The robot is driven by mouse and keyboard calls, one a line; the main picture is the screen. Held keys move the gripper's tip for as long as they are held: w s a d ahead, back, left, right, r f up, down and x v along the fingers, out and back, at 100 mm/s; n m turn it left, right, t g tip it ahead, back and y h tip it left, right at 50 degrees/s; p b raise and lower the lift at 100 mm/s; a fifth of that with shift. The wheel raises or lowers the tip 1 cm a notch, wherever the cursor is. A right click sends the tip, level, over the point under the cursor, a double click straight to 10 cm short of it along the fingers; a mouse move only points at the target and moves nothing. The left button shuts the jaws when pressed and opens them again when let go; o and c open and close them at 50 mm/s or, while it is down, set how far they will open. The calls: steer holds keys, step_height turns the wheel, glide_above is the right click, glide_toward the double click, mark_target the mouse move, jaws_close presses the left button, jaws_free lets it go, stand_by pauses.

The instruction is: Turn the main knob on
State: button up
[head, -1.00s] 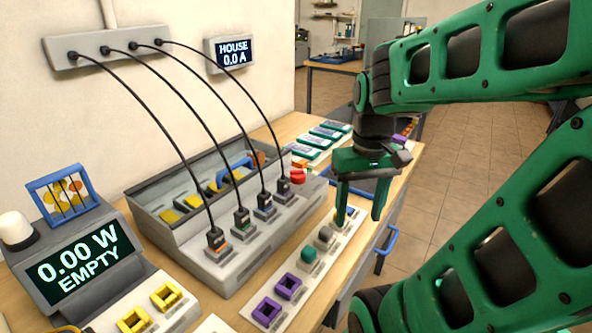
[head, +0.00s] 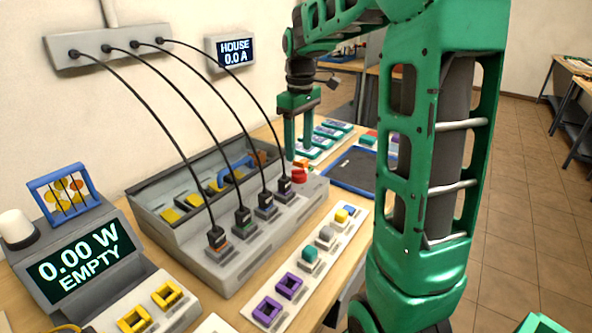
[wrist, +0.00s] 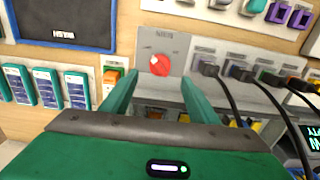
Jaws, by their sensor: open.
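The red main knob (head: 300,174) sits at the right end of the grey plug console (head: 240,270). In the wrist view the red knob (wrist: 160,66) is on a grey plate with upside-down lettering, and a small pale mark shows at its upper left. My gripper (head: 299,152) is green, points down and hangs near the knob at that end of the console. In the wrist view my gripper (wrist: 158,78) is open, with one finger to each side of the knob and nothing visible held. Finger contact with the knob cannot be told.
Black cables run from the wall strip (head: 110,42) to plugs on the console. A meter (head: 80,265) reads 0.00 W EMPTY, and a wall display (head: 232,52) reads HOUSE 0.0 A. A strip of coloured blocks (head: 325,258) lies in front; a blue-rimmed mat (head: 352,170) lies right.

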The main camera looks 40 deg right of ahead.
mark_target(299, 174)
step_height(299, 174, down, 8)
steer(key=shift+r, duration=0.1)
stand_by(0.4)
steer(key=c, duration=1)
